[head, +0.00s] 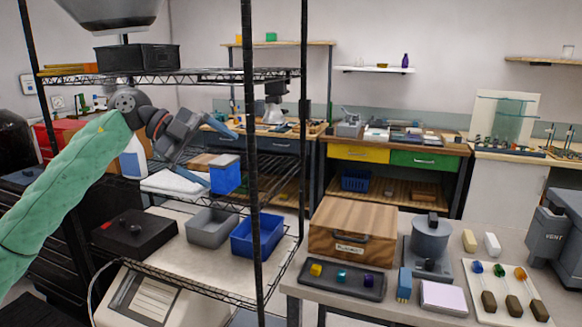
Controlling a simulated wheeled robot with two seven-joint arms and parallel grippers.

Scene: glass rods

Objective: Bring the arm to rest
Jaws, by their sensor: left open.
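My left arm (70,190), in a green sleeve, comes in from the left. My left gripper (212,152) is open over the wire shelf's middle level, its fingers pointing right. It seems empty. A blue box (226,178) stands on that shelf just below and right of the fingers; I cannot tell whether they touch it. White folded cloth or paper (174,183) lies below the gripper. Several coloured-tipped rods with dark handles lie on a white tray (484,306) on the right table. My right gripper is out of view.
A black shelf post (249,150) stands right of the gripper. The upper shelf (200,76) holds a dark bin (137,58). A white bottle (132,160) stands left of the gripper. Lower down are a grey bin (211,228) and a blue bin (256,236).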

